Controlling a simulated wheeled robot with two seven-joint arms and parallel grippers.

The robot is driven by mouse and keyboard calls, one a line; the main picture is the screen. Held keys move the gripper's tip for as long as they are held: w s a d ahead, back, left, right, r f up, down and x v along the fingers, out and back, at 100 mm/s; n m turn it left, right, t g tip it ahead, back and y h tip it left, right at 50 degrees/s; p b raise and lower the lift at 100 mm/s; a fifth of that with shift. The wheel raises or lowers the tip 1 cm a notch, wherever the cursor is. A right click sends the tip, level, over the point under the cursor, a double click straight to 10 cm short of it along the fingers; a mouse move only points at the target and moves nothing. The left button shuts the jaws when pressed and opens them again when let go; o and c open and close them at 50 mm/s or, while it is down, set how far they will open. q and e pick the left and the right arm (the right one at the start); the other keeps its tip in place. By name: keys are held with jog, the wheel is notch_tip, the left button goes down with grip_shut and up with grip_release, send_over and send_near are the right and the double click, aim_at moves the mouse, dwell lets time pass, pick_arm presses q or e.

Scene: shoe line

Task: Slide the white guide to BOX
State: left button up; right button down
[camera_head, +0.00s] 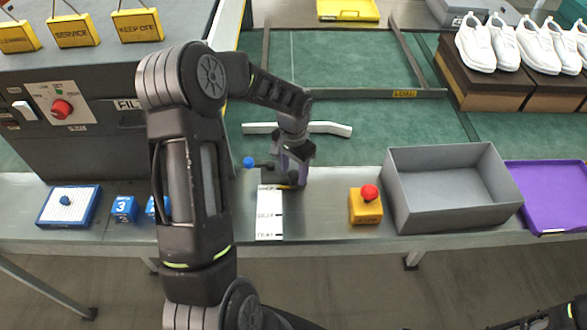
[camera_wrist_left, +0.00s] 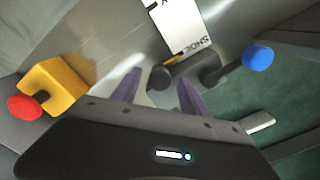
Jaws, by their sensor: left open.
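The white guide (camera_head: 330,129) is a pale bar with a bent right end, lying across the green belt. My left arm hides its middle; part of it shows in the left wrist view (camera_wrist_left: 261,122). A white label plate (camera_head: 269,213) lies on the grey ledge, with SHOE readable on it in the left wrist view (camera_wrist_left: 180,25). Beside its SHOE end are a dark post (camera_wrist_left: 160,77) and a rod with a blue knob (camera_wrist_left: 257,57). My left gripper (camera_head: 284,181) is open and points down there, its fingertips (camera_wrist_left: 160,86) either side of the dark post. Contact cannot be told.
A yellow box with a red button (camera_head: 366,208) stands right of the plate, then a grey bin (camera_head: 450,212) and a purple tray (camera_head: 548,197). Blue numbered blocks (camera_head: 124,209) and the machine housing stand left. White shoes (camera_head: 475,48) sit on brown boxes at back right.

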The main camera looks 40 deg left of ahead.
pick_arm(q)
jog(key=shift+f, duration=0.15)
jog(key=shift+c, duration=0.4)
grip_shut()
dwell(1.0)
